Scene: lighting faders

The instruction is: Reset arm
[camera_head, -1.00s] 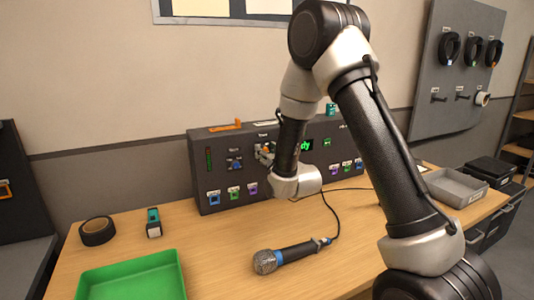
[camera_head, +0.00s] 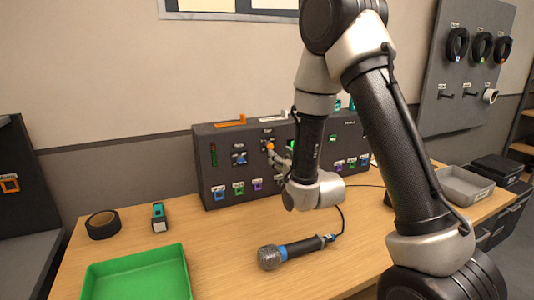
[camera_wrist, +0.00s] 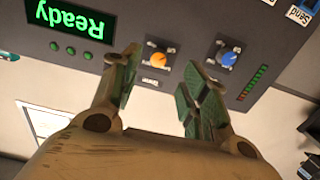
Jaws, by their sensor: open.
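My gripper (camera_wrist: 160,75) is open, with its two fingers spread in the wrist view. The orange knob (camera_wrist: 160,61) on the dark panel shows between the fingertips, and nothing is held. In the head view my gripper (camera_head: 278,160) is in front of the panel (camera_head: 220,172), just below and beside the orange knob (camera_head: 270,147), partly hidden by my arm. The blue knob (camera_wrist: 228,58) sits beside it in the wrist view. The green display (camera_wrist: 71,19) reads "Ready"; in the head view my arm hides most of it.
A microphone (camera_head: 297,250) with a cable lies on the table (camera_head: 225,235) below my wrist. A green tray (camera_head: 140,275), a black tape roll (camera_head: 103,224) and a teal-and-dark device (camera_head: 159,217) are to the left. A grey bin (camera_head: 463,186) stands right.

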